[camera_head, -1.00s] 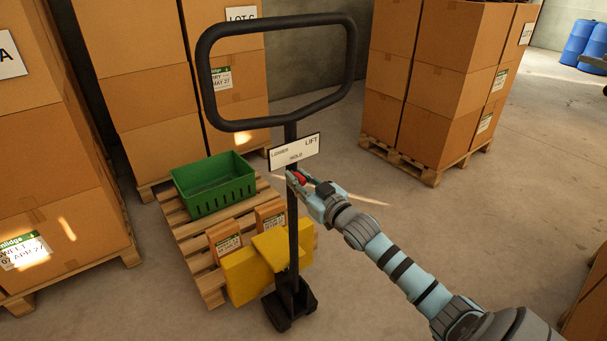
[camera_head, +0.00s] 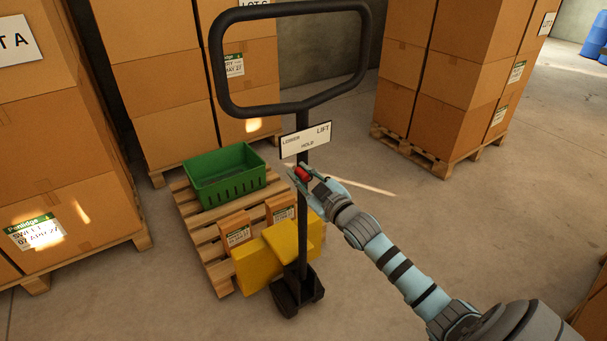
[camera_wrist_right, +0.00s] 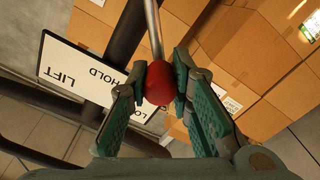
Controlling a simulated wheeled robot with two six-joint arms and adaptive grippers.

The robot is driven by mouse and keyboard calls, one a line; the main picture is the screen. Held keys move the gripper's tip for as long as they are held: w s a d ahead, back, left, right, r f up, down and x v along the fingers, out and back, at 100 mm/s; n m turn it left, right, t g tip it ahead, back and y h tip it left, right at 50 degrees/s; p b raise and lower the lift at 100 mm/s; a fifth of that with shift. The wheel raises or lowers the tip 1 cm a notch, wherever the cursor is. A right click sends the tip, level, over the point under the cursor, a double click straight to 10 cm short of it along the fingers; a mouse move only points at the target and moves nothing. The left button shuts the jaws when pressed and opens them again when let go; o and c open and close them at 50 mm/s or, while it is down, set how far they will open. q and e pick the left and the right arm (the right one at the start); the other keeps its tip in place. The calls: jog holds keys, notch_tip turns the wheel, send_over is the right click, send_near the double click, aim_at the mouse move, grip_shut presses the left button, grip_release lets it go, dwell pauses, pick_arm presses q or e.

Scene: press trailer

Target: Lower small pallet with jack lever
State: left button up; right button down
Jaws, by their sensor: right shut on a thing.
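The small pallet (camera_head: 207,246) is a low wooden pallet on the floor, left of centre in the head view. The yellow pallet jack (camera_head: 257,268) stands at its near side, with a tall black handle (camera_head: 290,104). A white sign (camera_head: 306,139) on the handle reads LOWER, HOLD and LIFT. The jack lever has a red knob (camera_head: 303,173) just below the sign; the knob and its metal rod also show in the right wrist view (camera_wrist_right: 158,84). My right gripper (camera_head: 308,181) is shut on the knob, fingers on either side. My left gripper is not in view.
A green crate (camera_head: 228,186) and small brown boxes (camera_head: 236,229) sit on the pallet. Tall carton stacks on pallets stand left (camera_head: 60,150), behind (camera_head: 150,75) and right (camera_head: 440,80). Blue drums (camera_head: 593,42) are far right. Open floor lies between jack and right stack.

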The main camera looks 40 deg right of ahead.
jog(key=shift+f, duration=0.1)
jog(key=c, duration=1.4)
grip_release()
jog(key=shift+s, duration=0.2)
jog(key=s, duration=1.1)
jog(key=shift+s+a, duration=0.2)
jog(key=shift+s, duration=0.1)
